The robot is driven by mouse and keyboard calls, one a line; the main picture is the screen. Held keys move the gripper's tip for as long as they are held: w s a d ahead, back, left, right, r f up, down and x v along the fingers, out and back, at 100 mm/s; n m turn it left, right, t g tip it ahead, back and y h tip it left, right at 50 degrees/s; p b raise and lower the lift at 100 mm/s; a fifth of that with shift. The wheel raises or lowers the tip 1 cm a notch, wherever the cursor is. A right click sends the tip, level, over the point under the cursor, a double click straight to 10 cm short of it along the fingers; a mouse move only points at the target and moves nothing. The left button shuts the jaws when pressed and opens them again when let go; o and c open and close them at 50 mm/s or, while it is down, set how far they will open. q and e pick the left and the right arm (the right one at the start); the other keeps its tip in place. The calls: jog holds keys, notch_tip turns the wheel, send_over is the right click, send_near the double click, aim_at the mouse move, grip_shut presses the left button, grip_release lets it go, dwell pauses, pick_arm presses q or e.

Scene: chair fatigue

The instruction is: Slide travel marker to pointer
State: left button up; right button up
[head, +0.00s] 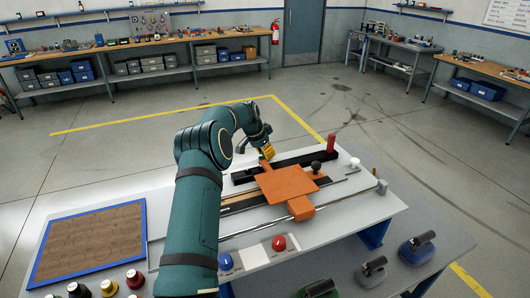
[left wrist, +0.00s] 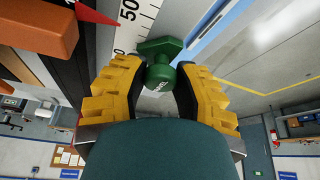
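The green travel marker (left wrist: 160,72) is a knob on a pointed base, beside a white number scale (left wrist: 133,22) in the left wrist view. A red pointer (left wrist: 97,16) reaches over the scale near the 50, a little to the left of the marker and apart from it. My left gripper (left wrist: 160,80) has its yellow fingers on both sides of the knob, apparently closed on it. In the head view the left gripper (head: 266,153) is at the far side of the orange carriage (head: 284,184); the marker is hidden there. My right gripper is out of view.
The rig stands on a grey table (head: 370,205). A red post (head: 331,143), a black knob (head: 316,166) and a white knob (head: 355,162) stand by the carriage. Blue (head: 226,262) and red (head: 279,243) buttons and a brown board (head: 90,240) are nearer.

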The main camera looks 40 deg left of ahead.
aim_at(258, 160)
pick_arm(q)
grip_shut()
jog(key=shift+s+a, duration=0.2)
jog(key=shift+s, duration=0.1)
jog(key=s, duration=0.1)
jog(key=s+a+b, duration=0.1)
jog(key=s+b, duration=0.1)
jog(key=shift+s+a, duration=0.15)
jog(key=shift+a, duration=0.1)
jog(key=o, duration=0.8)
grip_release()
jog(key=v, duration=1.2)
